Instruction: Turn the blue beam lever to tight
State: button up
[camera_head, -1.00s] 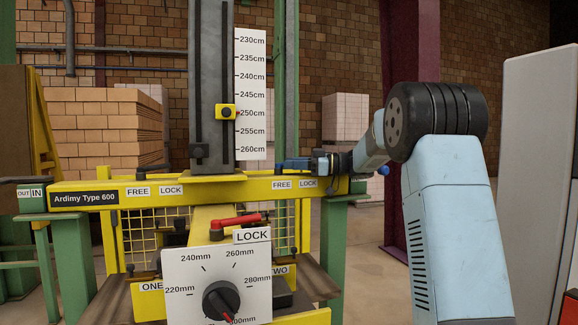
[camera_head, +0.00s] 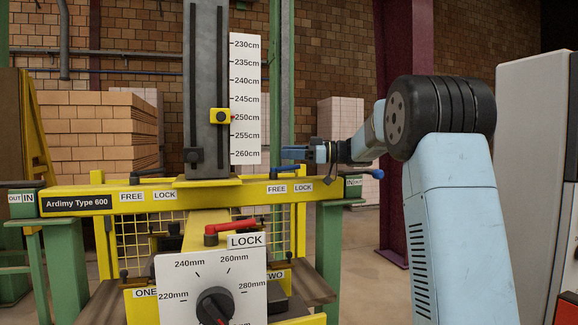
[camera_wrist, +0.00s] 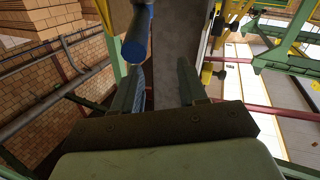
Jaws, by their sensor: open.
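The yellow beam (camera_head: 225,192) crosses the machine and carries FREE and LOCK labels at left and right. A brighter blue handle (camera_head: 372,173) juts out at the beam's right end. My gripper (camera_head: 293,152) is open and empty just above the right-hand lever, apart from it. In the wrist view, a blue rod-shaped handle (camera_wrist: 138,38) lies beyond my gripper (camera_wrist: 160,72), near the left finger and not between the fingers.
A grey column (camera_head: 207,80) with a centimetre scale (camera_head: 245,95) rises behind the beam, close to my gripper. A red lever (camera_head: 231,226) and a dial plate (camera_head: 175,272) stand in front. A grey cabinet (camera_head: 530,130) is at right.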

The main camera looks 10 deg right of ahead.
jog(key=s+r, duration=0.8)
jog(key=s, duration=0.4)
jog(key=shift+s+d, duration=0.15)
jog(key=shift+d, duration=0.25)
